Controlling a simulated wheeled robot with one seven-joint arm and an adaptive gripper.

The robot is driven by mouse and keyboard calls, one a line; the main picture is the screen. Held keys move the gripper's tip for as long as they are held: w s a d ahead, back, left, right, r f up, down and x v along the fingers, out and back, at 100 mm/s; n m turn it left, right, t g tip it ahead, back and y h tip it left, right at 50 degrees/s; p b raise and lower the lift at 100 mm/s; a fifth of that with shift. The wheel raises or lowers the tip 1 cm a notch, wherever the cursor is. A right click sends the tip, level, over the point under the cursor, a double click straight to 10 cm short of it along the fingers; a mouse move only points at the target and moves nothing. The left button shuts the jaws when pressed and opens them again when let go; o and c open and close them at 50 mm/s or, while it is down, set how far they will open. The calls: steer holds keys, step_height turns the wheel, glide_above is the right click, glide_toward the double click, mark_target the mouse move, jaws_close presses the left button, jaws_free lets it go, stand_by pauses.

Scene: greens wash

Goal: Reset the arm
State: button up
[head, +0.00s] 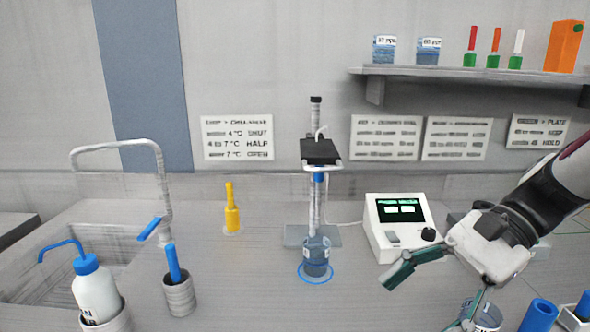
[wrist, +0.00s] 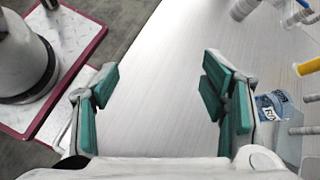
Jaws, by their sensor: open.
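My gripper (head: 428,292) is on the right side of the head view, above the grey bench. Its green-padded fingers are spread wide. In the wrist view my gripper (wrist: 158,105) is open, with only bare bench surface between the fingers. It holds nothing.
A white device (head: 395,225) with a green display stands left of my arm. A stand (head: 316,200) holds a black part above a blue-ringed beaker (head: 317,258). A labelled beaker (head: 486,316) and a blue tube (head: 540,314) are below the gripper. A shelf (head: 470,72) hangs behind.

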steer(key=s+d+f+n+t+h+b, duration=0.2)
steer(key=s+f+n+h+b, duration=0.1)
steer(key=s+f+n+h, duration=0.25)
steer(key=s+d+f+n+t+h+b, duration=0.1)
steer(key=s+f+n+h+b, duration=0.15)
steer(key=s+n+h, duration=0.45)
step_height(320, 180, up, 18)
steer(key=t+y+p, duration=0.2)
steer(key=t+p, duration=0.1)
steer(key=p, duration=1.2)
steer(key=shift+s+m+p, duration=0.3)
steer(key=shift+m+p, duration=0.1)
steer(key=shift+m, duration=0.05)
